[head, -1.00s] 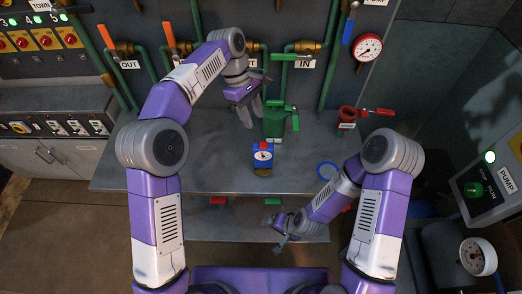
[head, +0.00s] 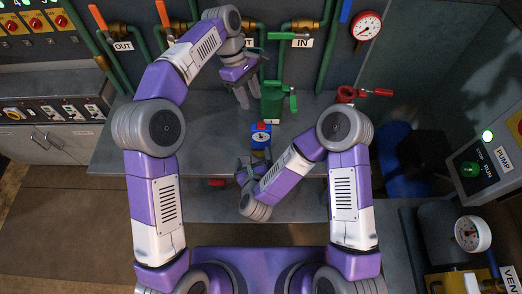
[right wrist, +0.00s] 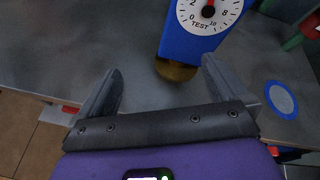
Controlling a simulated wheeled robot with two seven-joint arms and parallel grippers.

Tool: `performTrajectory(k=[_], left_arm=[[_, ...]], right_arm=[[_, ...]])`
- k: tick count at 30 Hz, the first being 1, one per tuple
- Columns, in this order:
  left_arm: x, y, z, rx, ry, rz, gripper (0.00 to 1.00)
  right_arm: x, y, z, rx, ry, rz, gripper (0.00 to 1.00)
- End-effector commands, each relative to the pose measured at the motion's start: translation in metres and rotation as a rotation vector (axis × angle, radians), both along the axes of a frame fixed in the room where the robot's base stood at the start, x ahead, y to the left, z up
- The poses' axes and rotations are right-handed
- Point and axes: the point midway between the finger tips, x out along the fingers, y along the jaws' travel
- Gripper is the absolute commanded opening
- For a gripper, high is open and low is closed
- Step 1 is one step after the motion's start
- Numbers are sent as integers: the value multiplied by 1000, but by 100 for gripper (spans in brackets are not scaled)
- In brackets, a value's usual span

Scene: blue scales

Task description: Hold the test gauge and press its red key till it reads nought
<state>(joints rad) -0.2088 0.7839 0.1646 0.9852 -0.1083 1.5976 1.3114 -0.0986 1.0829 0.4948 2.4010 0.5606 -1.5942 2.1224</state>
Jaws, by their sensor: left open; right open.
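The test gauge (head: 261,138) is a small blue box with a white dial and a red key (head: 262,126) on its top; it is at the bench's front part. In the right wrist view its blue body (right wrist: 183,42) has a brass end towards me, and its needle points up the picture, away from the 0 mark. The red key is out of that view. My right gripper (head: 244,163) is open just in front of the gauge, its fingers (right wrist: 161,72) short of the brass end and apart from it. My left gripper (head: 243,98) is open and empty, above the bench behind and left of the gauge.
A green clamp-like stand (head: 272,100) is behind the gauge, close to my left gripper. A red vice (head: 348,94) sits at the bench's right. A blue-rimmed disc (right wrist: 281,99) lies right of my right gripper. The bench (head: 150,160) is clear at left.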

Motion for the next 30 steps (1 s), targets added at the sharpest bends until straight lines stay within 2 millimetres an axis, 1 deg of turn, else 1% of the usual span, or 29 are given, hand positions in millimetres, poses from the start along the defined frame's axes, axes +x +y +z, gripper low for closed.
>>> performTrajectory(k=[3, 6, 9, 14, 24, 30], left_arm=[[0, 0, 0, 0, 0, 0, 43], [0, 0, 0, 0, 0, 0, 43], [0, 0, 0, 0, 0, 0, 43], [0, 0, 0, 0, 0, 0, 43], [0, 0, 0, 0, 0, 0, 43], [0, 0, 0, 0, 0, 0, 43]], right_arm=[[7, -12, 8, 149, -39, -129, 100], [13, -21, 17, 269, -44, -196, 100], [16, -25, 21, 332, -39, -218, 100], [26, -26, 20, 363, -37, -229, 100], [71, -26, 1, 360, -37, -226, 100], [85, -25, -5, 358, -36, -223, 100]])
